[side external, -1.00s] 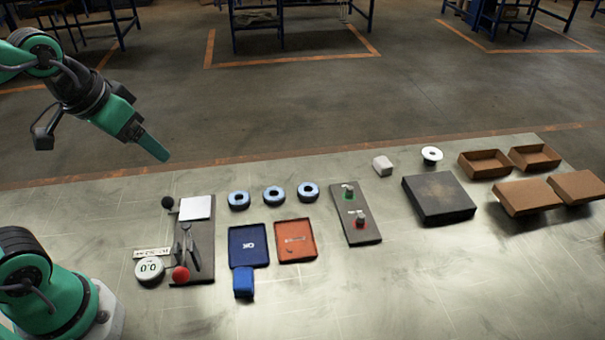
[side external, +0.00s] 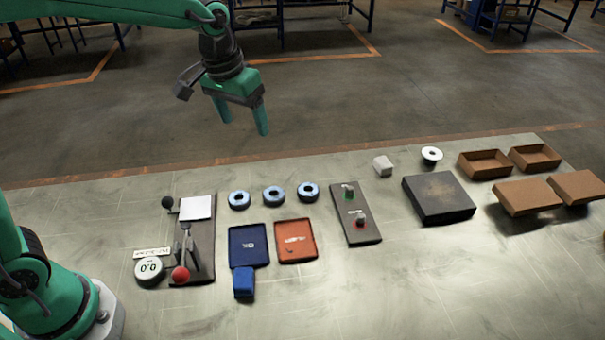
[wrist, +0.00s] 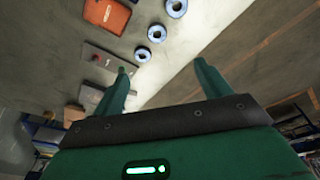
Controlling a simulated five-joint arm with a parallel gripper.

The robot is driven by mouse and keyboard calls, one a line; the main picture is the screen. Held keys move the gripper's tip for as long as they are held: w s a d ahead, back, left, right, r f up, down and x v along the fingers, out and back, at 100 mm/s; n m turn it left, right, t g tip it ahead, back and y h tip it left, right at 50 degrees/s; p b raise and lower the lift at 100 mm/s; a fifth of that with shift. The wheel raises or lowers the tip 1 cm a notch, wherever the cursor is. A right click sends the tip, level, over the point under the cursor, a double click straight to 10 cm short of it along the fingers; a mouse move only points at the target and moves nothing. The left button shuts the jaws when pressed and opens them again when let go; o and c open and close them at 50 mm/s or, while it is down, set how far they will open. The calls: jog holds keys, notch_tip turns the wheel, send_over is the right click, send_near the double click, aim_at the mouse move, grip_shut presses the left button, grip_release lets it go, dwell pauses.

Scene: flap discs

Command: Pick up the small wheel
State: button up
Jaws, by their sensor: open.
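My gripper (side external: 244,126) is open and empty, fingers pointing down, high above the discs. Its two spread fingers show in the wrist view (wrist: 162,68).
A blue tray (side external: 248,258) and an orange tray (side external: 296,254) lie in front of the discs. A lever board with a red ball (side external: 180,274) stands left, a button board (side external: 366,236) right. A dark block (side external: 438,197) and open brown boxes (side external: 486,164) lie farther right.

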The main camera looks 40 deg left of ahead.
jog(key=w+d+f+g, duration=0.1)
jog(key=w+d+f, duration=0.3)
jog(key=w+f, duration=0.3)
jog(key=g, duration=0.1)
send_near(308, 185)
jog(key=s+d, duration=0.1)
jog(key=shift+s+d+f, duration=0.1)
jog(key=shift+f, duration=0.75)
jog(key=shift+s+d+f, duration=0.1)
jog(key=shift+s+f, duration=0.05)
jog(key=shift+f, duration=0.75)
jog(key=shift+w+a+f, duration=0.1)
jog(key=shift+f, duration=1.2)
jog(key=shift+w+f, duration=0.1)
jog(key=shift+f, duration=1.2)
jog(key=c, duration=1.1)
